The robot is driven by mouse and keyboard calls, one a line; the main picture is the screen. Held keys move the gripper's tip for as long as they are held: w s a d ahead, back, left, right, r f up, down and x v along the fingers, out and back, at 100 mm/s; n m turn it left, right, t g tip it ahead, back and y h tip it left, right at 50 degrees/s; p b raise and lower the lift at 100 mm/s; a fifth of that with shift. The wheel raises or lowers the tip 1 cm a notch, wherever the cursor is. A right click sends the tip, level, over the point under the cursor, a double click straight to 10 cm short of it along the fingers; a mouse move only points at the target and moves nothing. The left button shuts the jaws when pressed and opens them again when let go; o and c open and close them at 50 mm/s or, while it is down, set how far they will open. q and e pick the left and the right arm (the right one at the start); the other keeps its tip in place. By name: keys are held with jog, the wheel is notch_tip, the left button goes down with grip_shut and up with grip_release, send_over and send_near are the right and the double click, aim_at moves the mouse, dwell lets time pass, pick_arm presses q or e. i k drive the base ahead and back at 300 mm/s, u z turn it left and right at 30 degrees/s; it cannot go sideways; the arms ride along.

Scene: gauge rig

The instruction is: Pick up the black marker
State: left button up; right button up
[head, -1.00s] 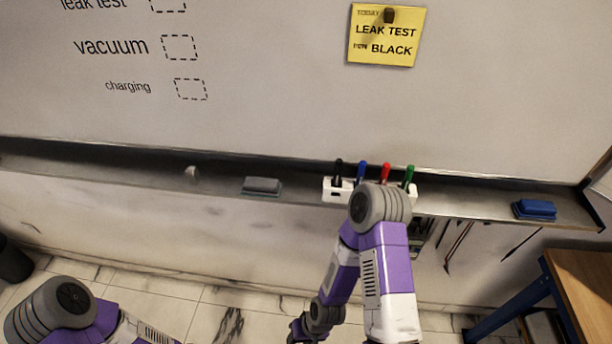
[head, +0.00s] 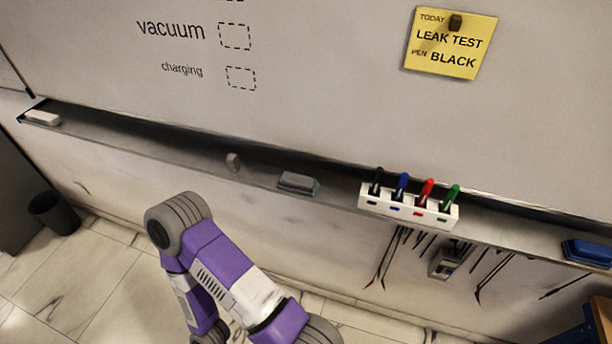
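The black marker (head: 376,181) stands upright in the leftmost slot of a white holder (head: 408,208) on the whiteboard's ledge. Blue (head: 402,185), red (head: 425,192) and green (head: 449,198) markers stand in a row to its right. All four tops show and their lower ends are hidden in the holder. One purple and white arm of mine shows at the lower left, apart from the holder. Neither gripper is in view.
A grey eraser (head: 298,184) and a small pale piece (head: 233,162) lie on the ledge (head: 335,191) left of the holder. A blue eraser (head: 588,252) is at right. Cables and a meter (head: 447,260) hang below. A yellow note (head: 450,43) reads LEAK TEST, PEN BLACK.

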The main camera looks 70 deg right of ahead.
aim_at(377, 176)
jog(key=u, duration=0.3)
jog(key=k, duration=0.9)
jog(key=z, duration=1.25)
